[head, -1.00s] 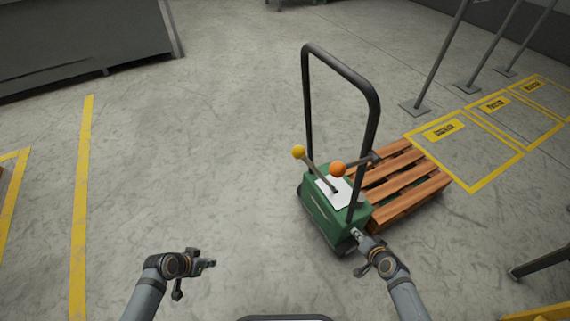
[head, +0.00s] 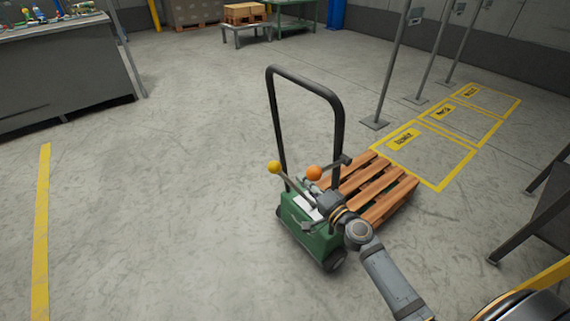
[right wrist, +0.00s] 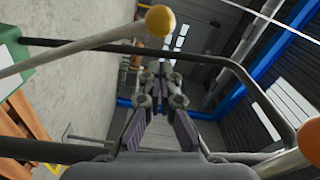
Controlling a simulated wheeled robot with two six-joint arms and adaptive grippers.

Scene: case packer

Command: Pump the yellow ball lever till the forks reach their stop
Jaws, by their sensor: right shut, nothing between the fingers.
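The yellow ball lever (head: 274,168) stands up from the green truck body (head: 303,238), its rod slanting down to the right. An orange ball lever (head: 314,173) is beside it to the right. My right gripper (head: 311,203) is over the top of the body, by the lever rods. The right wrist view shows the gripper (right wrist: 160,75) shut and empty, with the yellow ball (right wrist: 160,20) and its pale rod (right wrist: 75,48) just beyond, apart from the fingers as far as I can tell. A wooden pallet (head: 372,186) lies behind the body and hides the forks. My left gripper is not in view.
The black handle frame (head: 337,130) rises around the levers. Posts and yellow-marked floor bays (head: 430,158) lie to the right, with a dark table (head: 535,215) nearer. A grey bench (head: 70,65) stands at the left. The floor on the left is clear.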

